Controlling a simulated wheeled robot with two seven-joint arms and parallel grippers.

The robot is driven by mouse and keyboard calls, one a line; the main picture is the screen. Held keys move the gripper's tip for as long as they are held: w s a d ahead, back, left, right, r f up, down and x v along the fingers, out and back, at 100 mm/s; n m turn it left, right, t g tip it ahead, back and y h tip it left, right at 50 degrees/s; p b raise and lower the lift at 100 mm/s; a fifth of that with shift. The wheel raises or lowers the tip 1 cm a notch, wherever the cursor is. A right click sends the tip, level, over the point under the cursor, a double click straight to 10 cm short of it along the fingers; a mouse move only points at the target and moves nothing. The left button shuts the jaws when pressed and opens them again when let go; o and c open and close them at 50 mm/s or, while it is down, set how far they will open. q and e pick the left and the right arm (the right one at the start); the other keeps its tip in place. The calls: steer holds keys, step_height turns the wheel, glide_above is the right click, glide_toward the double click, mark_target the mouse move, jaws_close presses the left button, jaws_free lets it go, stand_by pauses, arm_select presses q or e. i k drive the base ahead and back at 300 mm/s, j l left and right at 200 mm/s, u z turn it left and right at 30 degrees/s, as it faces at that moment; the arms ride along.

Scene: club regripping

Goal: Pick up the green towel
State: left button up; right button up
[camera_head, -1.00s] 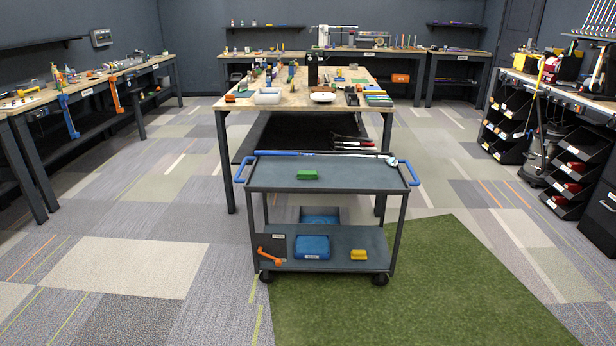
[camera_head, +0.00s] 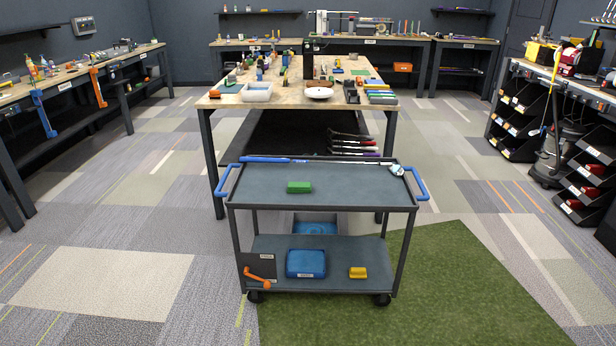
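A small green folded item (camera_head: 299,187), which looks like the green towel, lies on the top shelf of a grey cart (camera_head: 350,192) with blue handles. It sits left of the shelf's middle, with bare shelf around it. Neither of my grippers shows in the head view.
A golf club (camera_head: 300,160) lies along the cart's back edge. The lower shelf holds a blue case (camera_head: 306,263), a yellow item (camera_head: 358,272) and an orange tool (camera_head: 258,279). A cluttered workbench (camera_head: 215,101) stands behind. Floor is open left of the cart; a green mat (camera_head: 470,290) lies right.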

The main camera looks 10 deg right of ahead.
mark_target(294, 187)
steer(key=i+l, duration=0.2)
steer(key=i, duration=0.45)
steer(key=i+l+z, duration=0.1)
steer(key=i, duration=0.55)
steer(key=i+l, duration=0.25)
steer(key=i, duration=0.4)
steer(key=i+l+z, duration=0.1)
steer(key=i, duration=0.55)
steer(key=l, duration=0.1)
